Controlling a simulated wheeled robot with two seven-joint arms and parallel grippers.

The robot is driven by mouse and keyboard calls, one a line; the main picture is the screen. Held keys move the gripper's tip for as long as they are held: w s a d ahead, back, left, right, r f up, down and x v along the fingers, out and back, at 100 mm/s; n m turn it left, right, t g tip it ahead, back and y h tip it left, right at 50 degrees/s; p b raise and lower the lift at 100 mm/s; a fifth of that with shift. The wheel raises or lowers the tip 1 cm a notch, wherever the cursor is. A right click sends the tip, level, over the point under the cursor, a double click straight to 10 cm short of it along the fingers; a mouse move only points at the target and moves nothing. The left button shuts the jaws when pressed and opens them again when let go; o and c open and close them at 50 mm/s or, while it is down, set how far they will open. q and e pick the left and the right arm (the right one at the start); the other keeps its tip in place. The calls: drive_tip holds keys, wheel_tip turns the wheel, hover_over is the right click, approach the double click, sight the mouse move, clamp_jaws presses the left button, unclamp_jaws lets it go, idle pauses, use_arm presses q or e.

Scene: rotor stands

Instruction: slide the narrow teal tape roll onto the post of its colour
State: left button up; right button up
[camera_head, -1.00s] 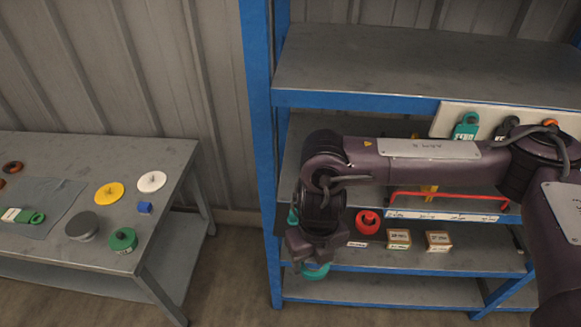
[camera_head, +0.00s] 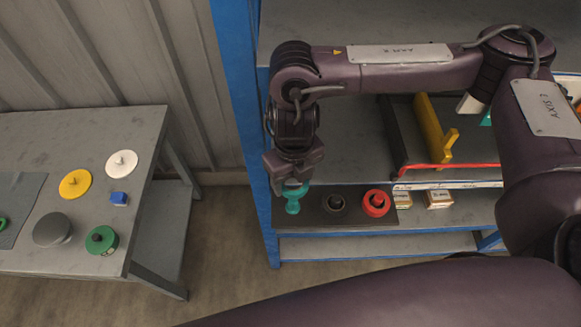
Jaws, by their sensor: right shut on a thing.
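The narrow teal tape roll (camera_head: 296,188) is in my right gripper (camera_head: 294,181), which is shut on it and points down over the left end of the dark rack. The teal stand (camera_head: 292,208) is directly below the roll, at the rack's left end. Its post is mostly hidden by the roll and gripper. I cannot tell whether the roll is around the post or just above it. My left gripper is not in view.
On the dark rack (camera_head: 318,216), a black stand (camera_head: 335,203) and a red one (camera_head: 376,203) stand to the right. A blue shelf upright (camera_head: 238,120) is close left. The left table (camera_head: 95,138) holds yellow (camera_head: 75,184), white (camera_head: 122,164) and green (camera_head: 102,241) round pieces.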

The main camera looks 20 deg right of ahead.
drive_tip(key=shift+s+f, duration=0.1)
drive_tip(key=shift+f, duration=0.15)
drive_tip(key=shift+f+b, duration=0.2)
drive_tip(key=shift+b, duration=0.2)
drive_tip(key=shift+f+b, duration=0.55)
drive_tip(key=shift+f, duration=0.05)
drive_tip(key=shift+f+b, duration=0.85)
drive_tip(key=shift+f, duration=0.05)
drive_tip(key=shift+f+b, duration=0.55)
drive_tip(key=shift+f, duration=0.15)
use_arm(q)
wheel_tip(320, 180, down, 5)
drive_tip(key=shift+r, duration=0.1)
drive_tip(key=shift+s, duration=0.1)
